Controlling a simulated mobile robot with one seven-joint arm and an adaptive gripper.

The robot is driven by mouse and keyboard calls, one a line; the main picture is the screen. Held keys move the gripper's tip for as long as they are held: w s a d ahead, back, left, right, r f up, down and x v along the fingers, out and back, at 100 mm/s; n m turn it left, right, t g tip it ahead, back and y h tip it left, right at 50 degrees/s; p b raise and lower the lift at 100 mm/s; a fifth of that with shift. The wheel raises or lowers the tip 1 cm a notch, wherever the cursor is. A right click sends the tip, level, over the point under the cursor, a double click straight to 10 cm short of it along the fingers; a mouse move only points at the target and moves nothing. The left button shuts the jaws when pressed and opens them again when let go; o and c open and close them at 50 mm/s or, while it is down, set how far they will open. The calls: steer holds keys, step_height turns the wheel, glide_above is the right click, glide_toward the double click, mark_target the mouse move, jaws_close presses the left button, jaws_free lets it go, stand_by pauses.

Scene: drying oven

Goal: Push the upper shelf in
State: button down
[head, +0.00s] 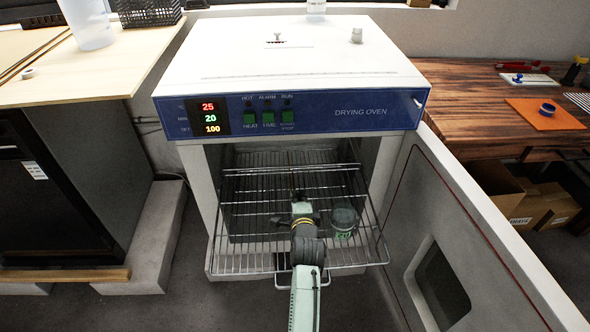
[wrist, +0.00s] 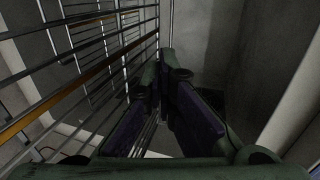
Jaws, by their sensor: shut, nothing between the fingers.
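The drying oven (head: 290,60) stands open. A wire shelf (head: 250,235) is pulled well out of its front and slopes in the picture toward me. Wires of a rack (head: 285,157) also show deeper inside; which level each belongs to is hard to tell. My gripper (head: 298,194) is shut and empty, over the middle of the pulled-out shelf in the head view. In the wrist view my gripper (wrist: 165,85) has its fingers together close beside wire bars (wrist: 100,50) on the left. Any contact with the bars is unclear.
A grey-lidded jar (head: 344,220) with a green label is at the shelf, right of my arm. The open oven door (head: 450,230) stands to the right. A wooden desk (head: 480,110) is beyond it, and a light worktop (head: 90,65) is on the left.

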mark_target(295, 168)
steer(key=x, duration=0.4)
steer(key=r+p+x, duration=0.1)
steer(key=x, duration=0.8)
steer(key=shift+w, duration=0.5)
steer(key=shift+w+r, duration=0.1)
